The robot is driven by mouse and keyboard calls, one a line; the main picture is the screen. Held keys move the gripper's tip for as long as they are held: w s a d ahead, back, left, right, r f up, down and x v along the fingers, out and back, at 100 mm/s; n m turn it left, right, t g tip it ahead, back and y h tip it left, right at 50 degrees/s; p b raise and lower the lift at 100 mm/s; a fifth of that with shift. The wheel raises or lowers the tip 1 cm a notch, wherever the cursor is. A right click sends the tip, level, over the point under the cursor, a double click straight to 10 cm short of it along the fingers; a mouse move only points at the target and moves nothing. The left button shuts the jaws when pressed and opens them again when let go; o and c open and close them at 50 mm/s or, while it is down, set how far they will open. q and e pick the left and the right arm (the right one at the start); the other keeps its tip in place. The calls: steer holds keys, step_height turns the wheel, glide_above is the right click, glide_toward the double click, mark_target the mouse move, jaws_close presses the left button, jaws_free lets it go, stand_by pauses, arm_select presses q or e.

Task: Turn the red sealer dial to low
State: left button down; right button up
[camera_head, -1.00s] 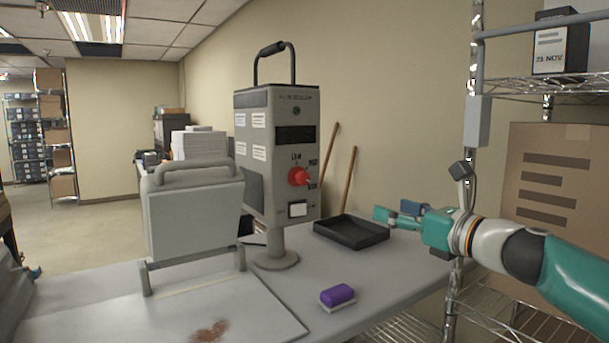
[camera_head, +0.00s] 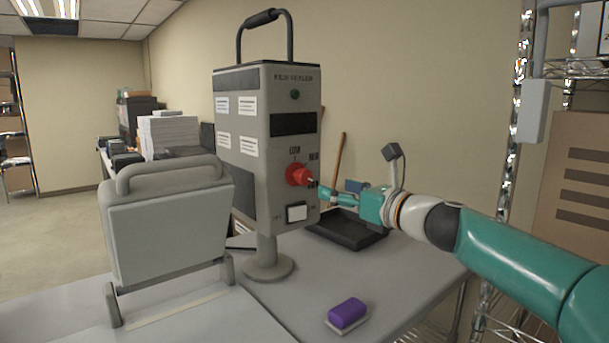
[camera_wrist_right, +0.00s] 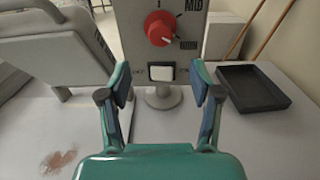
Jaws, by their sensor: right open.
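The red dial (camera_head: 297,175) is on the front face of the grey film sealer (camera_head: 270,148). A LOW label stands above it and a MID label to its upper right. My right gripper (camera_head: 338,192) is just right of the dial in the head view. In the right wrist view, its open, empty fingers (camera_wrist_right: 161,88) are spread wide, with the dial ahead between and beyond them, not held. My left gripper is not in view.
A white switch (camera_head: 296,213) is below the dial. A black tray (camera_head: 345,232) lies behind my right gripper. A purple-topped block (camera_head: 347,313) lies on the table (camera_head: 300,290). A grey machine with a handle (camera_head: 168,222) stands at left. Wire shelving (camera_head: 522,120) is at right.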

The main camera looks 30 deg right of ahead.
mark_target(307, 179)
steer(key=w+p, duration=0.1)
steer(key=w, duration=0.3)
steer(key=w+p, duration=0.1)
steer(key=w, duration=0.2)
steer(key=w+a+p, duration=0.1)
steer(key=w, duration=0.3)
steer(key=shift+w, duration=0.35)
steer(key=shift+f, duration=0.1)
steer(key=c, duration=1.2)
steer(key=shift+o, duration=0.2)
